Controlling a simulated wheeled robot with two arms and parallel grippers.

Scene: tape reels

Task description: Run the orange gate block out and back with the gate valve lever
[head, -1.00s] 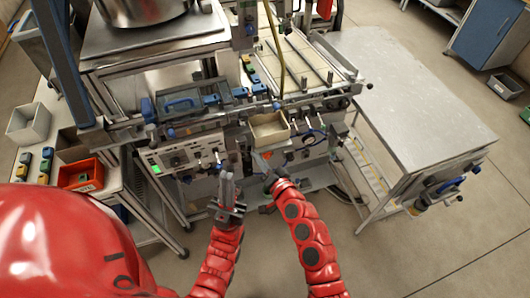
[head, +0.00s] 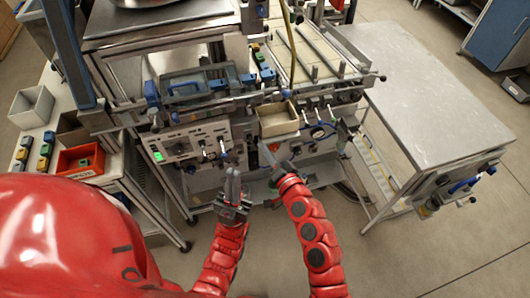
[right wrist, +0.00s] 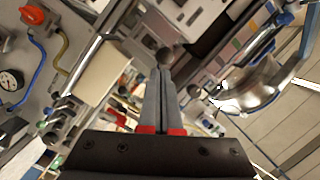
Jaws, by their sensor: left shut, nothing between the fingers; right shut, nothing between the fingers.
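My left gripper (head: 232,182) is the lower one, its fingers together and empty, pointing up in front of the machine's lower panel. My right gripper (head: 267,152) is shut and empty below the beige bin. Its closed fingers also show in the right wrist view (right wrist: 161,85). A dark ball knob (right wrist: 166,56) appears just past those fingertips; I cannot tell if they touch it or if it is the gate valve lever. A small orange spot (head: 273,147) shows beside the right fingertips; I cannot tell whether it is the gate block.
The beige bin (head: 278,120) hangs on the machine front above the right gripper. A control panel (head: 190,145) with a green display is left of it. A grey table (head: 410,100) stands right. An orange bin (head: 80,162) stands left. Floor at the lower right is clear.

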